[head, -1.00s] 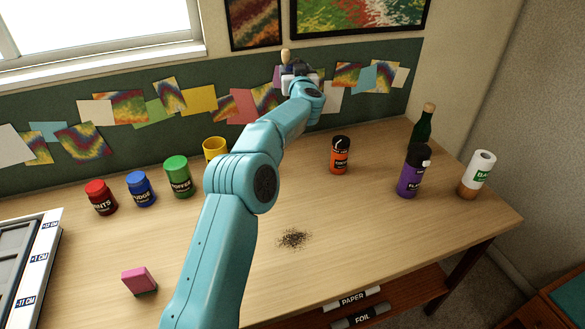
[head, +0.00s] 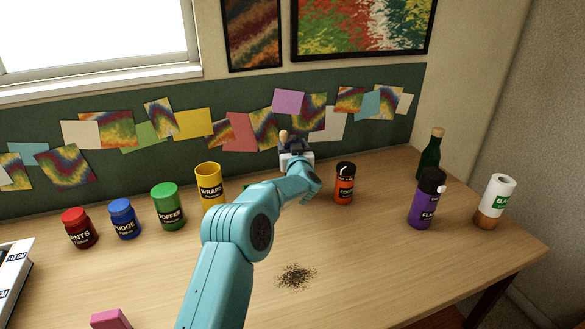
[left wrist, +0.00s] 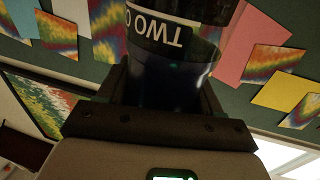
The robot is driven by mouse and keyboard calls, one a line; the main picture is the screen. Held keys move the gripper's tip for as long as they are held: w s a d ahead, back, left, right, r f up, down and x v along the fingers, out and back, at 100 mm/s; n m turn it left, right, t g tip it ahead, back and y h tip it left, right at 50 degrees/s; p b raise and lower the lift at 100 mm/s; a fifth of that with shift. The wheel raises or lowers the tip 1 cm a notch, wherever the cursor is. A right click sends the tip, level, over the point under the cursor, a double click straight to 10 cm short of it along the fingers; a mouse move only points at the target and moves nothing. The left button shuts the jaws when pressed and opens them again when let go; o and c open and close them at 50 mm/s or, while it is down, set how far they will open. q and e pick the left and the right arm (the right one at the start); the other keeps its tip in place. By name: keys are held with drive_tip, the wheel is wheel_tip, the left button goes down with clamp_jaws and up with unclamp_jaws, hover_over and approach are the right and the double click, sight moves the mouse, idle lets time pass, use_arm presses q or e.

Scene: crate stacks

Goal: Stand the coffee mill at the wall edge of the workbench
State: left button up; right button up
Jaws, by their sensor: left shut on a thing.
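My left gripper (head: 296,150) is at the far end of my arm, near the wall edge of the workbench (head: 360,262). It is shut on the coffee mill (head: 283,135), whose tan knob and a little dark body show past the gripper in the head view. In the left wrist view the mill (left wrist: 165,75) is a dark, glossy cylinder between the fingers, with a white-lettered "TWO" band upside down in the picture. The gripper hides most of the mill in the head view, so I cannot tell whether its base touches the bench. My right gripper is not in view.
A yellow WRAPS jar (head: 209,186) stands left of the arm, with green (head: 167,207), blue and red jars beyond. An orange-labelled jar (head: 344,184) stands close on the right. A purple bottle (head: 426,200), green bottle and white roll (head: 495,202) stand farther right. Dark grounds (head: 296,276) lie in front.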

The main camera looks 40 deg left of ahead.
use_arm(q)
drive_tip(key=shift+w+f, duration=0.3)
drive_tip(key=shift+f, duration=0.6)
wheel_tip(320, 180, down, 4)
drive_tip(key=shift+s+f, duration=0.1)
drive_tip(key=shift+f+b, duration=0.1)
drive_tip(key=shift+b, duration=0.25)
drive_tip(key=o, duration=1.4)
drive_tip(key=shift+f, duration=0.1)
drive_tip(key=shift+o, duration=0.2)
